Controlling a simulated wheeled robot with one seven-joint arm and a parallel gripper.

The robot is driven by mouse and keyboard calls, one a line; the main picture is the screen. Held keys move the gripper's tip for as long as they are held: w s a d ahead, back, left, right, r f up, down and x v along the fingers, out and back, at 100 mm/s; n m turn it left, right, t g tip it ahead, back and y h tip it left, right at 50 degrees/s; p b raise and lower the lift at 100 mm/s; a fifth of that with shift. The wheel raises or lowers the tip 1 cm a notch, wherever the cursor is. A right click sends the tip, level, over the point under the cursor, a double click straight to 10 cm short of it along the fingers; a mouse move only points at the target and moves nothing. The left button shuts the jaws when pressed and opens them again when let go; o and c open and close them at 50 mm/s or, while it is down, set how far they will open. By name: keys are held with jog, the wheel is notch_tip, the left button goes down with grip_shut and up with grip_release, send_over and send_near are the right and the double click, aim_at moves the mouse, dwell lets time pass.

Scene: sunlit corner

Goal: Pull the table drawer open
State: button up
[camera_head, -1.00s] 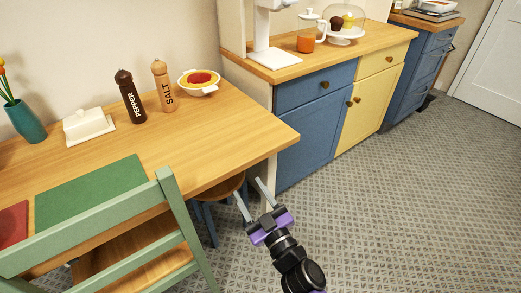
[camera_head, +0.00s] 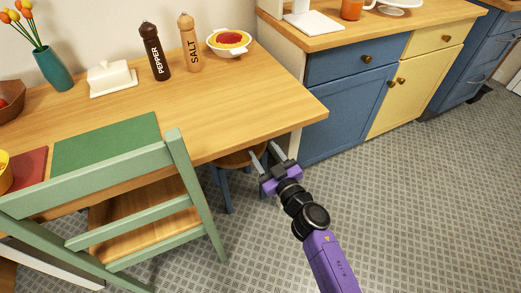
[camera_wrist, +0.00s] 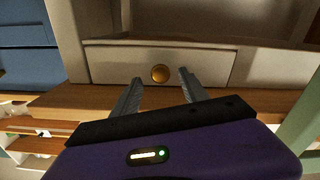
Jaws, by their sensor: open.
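The wooden table (camera_head: 230,112) fills the left of the head view; its drawer front is hidden there below the tabletop edge. The wrist view shows a pale drawer front (camera_wrist: 112,66) with a round brass knob (camera_wrist: 160,73) at its middle. The drawer looks shut, level with its frame. My gripper (camera_head: 266,150) is low beside the table's near right edge in the head view. In the wrist view my gripper (camera_wrist: 160,77) is open, its fingertips on either side of the knob in the picture. I cannot tell how far short of the knob they are.
A green chair (camera_head: 150,205) stands at the table's near side, left of my gripper. A stool (camera_head: 238,160) is partly under the table. Blue and yellow cabinets (camera_head: 345,115) stand to the right. The floor (camera_head: 430,210) at the right is clear.

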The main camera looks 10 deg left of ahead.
jog(key=shift+b+x, duration=0.55)
jog(key=shift+x, duration=0.8)
jog(key=shift+c, duration=0.2)
grip_shut()
